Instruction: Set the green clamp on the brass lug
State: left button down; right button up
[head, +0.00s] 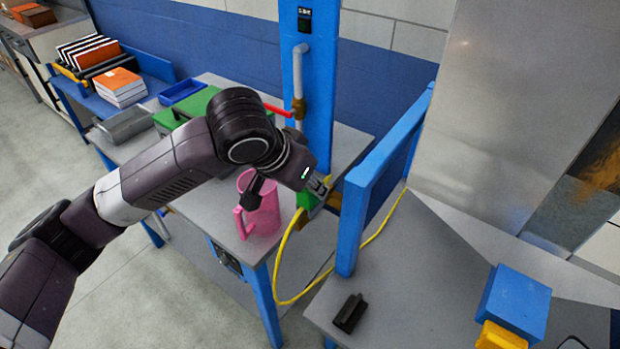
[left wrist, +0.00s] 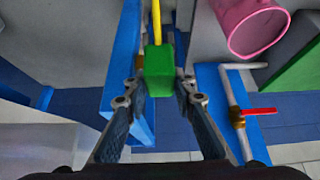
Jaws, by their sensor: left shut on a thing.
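The green clamp (head: 306,199) is a small green block with a yellow cable on it. My left gripper (head: 322,188) is shut on it, beside the blue post. In the left wrist view the clamp (left wrist: 158,71) sits between the two fingertips (left wrist: 158,88), with the yellow cable running off its far end. A small brass-coloured piece, which looks like the brass lug (head: 335,201), shows on the blue frame just right of the clamp. I cannot tell whether clamp and lug touch. My right gripper is in neither view.
A pink mug (head: 262,205) stands close left of the clamp. A pipe with a red valve handle (head: 278,110) is behind. The yellow cable (head: 279,262) loops down between the benches. A black block (head: 349,312) and a blue box (head: 515,300) are on the right bench.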

pick_arm(q)
jog(key=shift+f, duration=0.45)
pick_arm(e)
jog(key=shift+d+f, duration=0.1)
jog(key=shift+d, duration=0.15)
pick_arm(q)
jog(key=shift+f, duration=0.65)
